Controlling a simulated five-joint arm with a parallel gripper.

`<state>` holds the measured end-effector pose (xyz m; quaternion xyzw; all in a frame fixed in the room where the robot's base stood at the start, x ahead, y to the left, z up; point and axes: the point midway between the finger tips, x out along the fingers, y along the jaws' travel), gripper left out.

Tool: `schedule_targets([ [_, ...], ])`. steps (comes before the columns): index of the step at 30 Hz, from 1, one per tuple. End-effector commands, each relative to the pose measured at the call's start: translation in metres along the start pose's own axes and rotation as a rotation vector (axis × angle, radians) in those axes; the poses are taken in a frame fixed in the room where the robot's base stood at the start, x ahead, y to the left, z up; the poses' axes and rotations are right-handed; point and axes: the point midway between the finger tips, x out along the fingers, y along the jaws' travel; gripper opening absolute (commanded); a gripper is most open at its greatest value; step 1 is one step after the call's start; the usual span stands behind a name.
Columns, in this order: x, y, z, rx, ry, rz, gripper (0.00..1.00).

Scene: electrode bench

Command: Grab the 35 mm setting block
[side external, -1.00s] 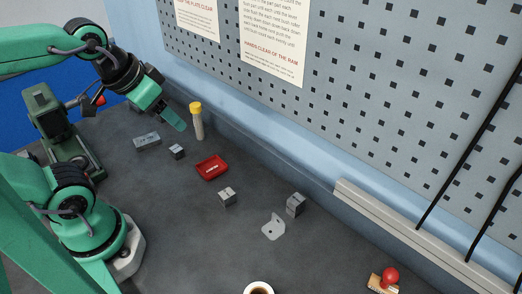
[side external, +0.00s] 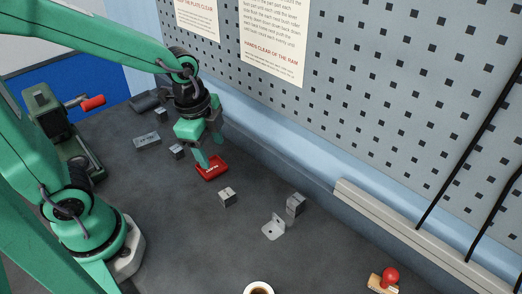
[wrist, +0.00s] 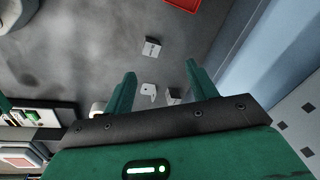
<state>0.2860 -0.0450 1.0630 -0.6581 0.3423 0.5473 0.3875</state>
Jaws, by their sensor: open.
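Several grey metal blocks lie on the dark bench; their markings are too small to read, so I cannot tell which is the 35 mm setting block. One block (side external: 227,197) stands right of the red tray, and it also shows in the wrist view (wrist: 152,46). A taller block (side external: 295,204) stands behind a bracket; part of it shows in the wrist view (wrist: 173,96). A small cube (side external: 177,151), a long flat block (side external: 147,140) and another cube (side external: 161,115) are at left. My gripper (side external: 210,150) is open and empty, pointing down above the red tray.
The red tray (side external: 217,173) is under my gripper. A pale bracket (side external: 272,230), a white cup (side external: 259,288) and a red-knobbed stamp (side external: 389,277) are further right. A green press (side external: 55,125) stands left. The blue ledge and pegboard wall bound the back.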

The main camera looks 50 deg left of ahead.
Motion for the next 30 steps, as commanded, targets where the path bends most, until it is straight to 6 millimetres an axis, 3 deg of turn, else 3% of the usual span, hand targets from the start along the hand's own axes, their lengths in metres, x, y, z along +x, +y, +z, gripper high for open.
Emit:
schedule_targets([
  [6, 0.040, 0.006, -0.014, 0.312, -0.043, 0.089, 0.57],
  [12, 0.065, 0.011, -0.020, 0.511, -0.057, 0.145, 0.57],
  [30, 0.088, 0.015, -0.020, 0.577, -0.060, 0.164, 0.57],
])
